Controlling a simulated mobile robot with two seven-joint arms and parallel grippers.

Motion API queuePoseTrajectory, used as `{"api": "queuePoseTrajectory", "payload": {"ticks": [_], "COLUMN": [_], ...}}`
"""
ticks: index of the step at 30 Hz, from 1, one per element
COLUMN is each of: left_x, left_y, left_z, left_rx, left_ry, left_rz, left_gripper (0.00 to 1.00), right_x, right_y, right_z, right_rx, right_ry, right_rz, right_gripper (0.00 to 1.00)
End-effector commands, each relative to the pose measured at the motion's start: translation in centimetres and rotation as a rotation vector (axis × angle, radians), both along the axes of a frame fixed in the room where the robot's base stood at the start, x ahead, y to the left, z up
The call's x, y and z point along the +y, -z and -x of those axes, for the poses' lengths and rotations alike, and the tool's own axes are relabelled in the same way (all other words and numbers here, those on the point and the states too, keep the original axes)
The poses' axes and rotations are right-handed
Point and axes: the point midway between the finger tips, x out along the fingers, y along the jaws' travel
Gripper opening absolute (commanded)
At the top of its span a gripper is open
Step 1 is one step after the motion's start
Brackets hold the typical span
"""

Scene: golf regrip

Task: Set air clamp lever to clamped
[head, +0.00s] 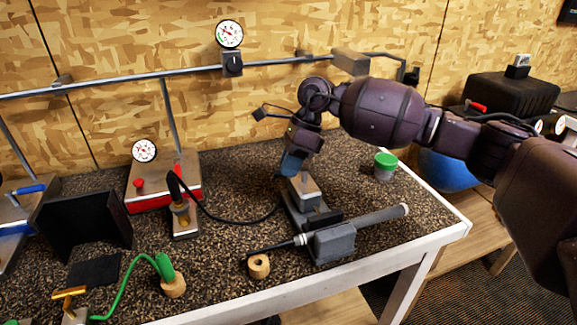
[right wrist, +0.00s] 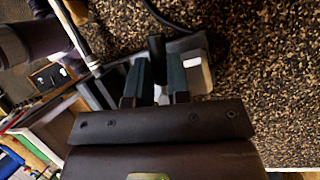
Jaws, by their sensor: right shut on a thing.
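The air clamp (head: 310,208) is a small grey unit with a pale top plate, standing on the speckled bench. My right gripper (head: 288,168) reaches down to its back end from the right. In the right wrist view my right gripper (right wrist: 155,82) has its two dark fingers shut around the dark clamp lever (right wrist: 156,47). The lever is mostly hidden by the fingers in the head view, so its exact setting cannot be told. A grey vise block (head: 334,242) holds a club shaft (head: 378,219) in front of the clamp. My left gripper is out of view.
A green-lidded jar (head: 385,166) stands right of the clamp. A wooden ring (head: 259,266) lies near the shaft's dark end. A red-and-white gauge unit (head: 163,190) and a black hose (head: 232,219) are to the left. An air pipe (head: 190,73) runs along the back wall.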

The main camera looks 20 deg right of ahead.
Motion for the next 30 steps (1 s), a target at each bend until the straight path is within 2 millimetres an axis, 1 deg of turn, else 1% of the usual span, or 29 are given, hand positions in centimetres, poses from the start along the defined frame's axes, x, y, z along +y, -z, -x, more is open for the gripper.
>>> {"api": "queuePoseTrajectory", "payload": {"ticks": [1,3,12,29,30], "left_x": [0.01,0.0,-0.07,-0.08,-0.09], "left_y": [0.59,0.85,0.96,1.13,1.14], "left_z": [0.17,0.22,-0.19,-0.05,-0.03], "left_rx": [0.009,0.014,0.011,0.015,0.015], "left_ry": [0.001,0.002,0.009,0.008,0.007], "left_rz": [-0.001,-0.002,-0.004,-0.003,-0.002], "left_gripper": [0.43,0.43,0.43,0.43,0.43], "right_x": [0.02,0.05,0.12,0.13,0.13], "right_y": [0.43,0.41,0.21,0.04,0.04], "right_z": [0.05,0.18,0.6,0.73,0.73], "right_rx": [0.003,0.003,0.002,0.0,0.0], "right_ry": [-0.033,-0.074,-0.191,-0.219,-0.219], "right_rz": [0.001,0.001,0.001,0.002,0.002], "right_gripper": [0.0,0.0,0.0,0.0,0.22]}}
